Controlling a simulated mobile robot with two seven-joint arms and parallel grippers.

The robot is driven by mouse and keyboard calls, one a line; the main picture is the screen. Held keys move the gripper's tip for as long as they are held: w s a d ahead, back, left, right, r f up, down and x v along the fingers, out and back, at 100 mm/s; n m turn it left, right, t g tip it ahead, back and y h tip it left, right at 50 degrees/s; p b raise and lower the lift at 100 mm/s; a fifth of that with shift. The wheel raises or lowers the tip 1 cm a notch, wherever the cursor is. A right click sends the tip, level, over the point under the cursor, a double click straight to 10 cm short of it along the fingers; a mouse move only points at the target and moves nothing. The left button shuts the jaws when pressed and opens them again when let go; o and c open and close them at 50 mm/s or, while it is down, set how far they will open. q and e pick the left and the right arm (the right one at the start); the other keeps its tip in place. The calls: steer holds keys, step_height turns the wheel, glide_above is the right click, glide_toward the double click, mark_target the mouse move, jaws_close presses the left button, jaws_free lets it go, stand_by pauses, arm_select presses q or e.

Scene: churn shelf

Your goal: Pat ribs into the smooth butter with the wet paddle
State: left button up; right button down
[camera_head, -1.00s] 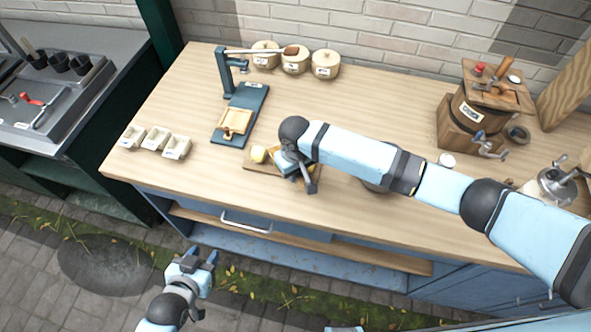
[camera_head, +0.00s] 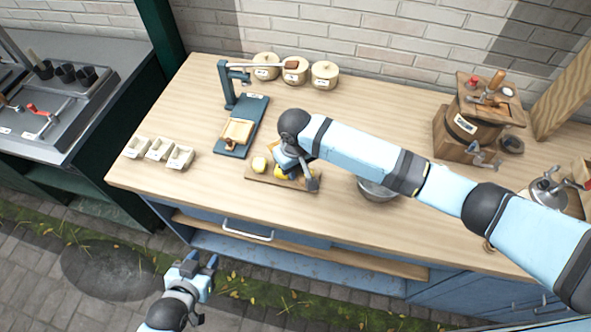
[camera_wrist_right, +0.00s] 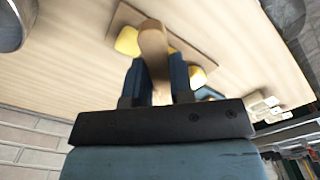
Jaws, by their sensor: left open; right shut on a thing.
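A wooden board (camera_head: 259,179) near the table's front edge bears a small yellow butter piece (camera_head: 259,165) and a second yellow butter piece (camera_head: 281,173), partly hidden by my right gripper. My right gripper (camera_head: 301,178) is just above the board. In the right wrist view the right gripper (camera_wrist_right: 156,80) is shut on a wooden paddle (camera_wrist_right: 153,42). The paddle's rounded end reaches over the board (camera_wrist_right: 190,50), between yellow butter (camera_wrist_right: 126,42) and more yellow (camera_wrist_right: 197,77). I cannot tell whether it touches butter. My left gripper (camera_head: 203,261) is open and empty, in front of the table.
A metal bowl (camera_head: 378,190) stands right of the board, under my right arm. White dishes (camera_head: 158,149), lidded pots (camera_head: 295,71) and a wooden churn (camera_head: 478,125) stand around.

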stand_by(0.4)
step_height(320, 180, down, 4)
steer(key=shift+f+b, duration=0.2)
steer(key=shift+b, duration=0.5)
steer(key=shift+f, duration=0.5)
steer(key=shift+f, duration=0.45)
stand_by(0.3)
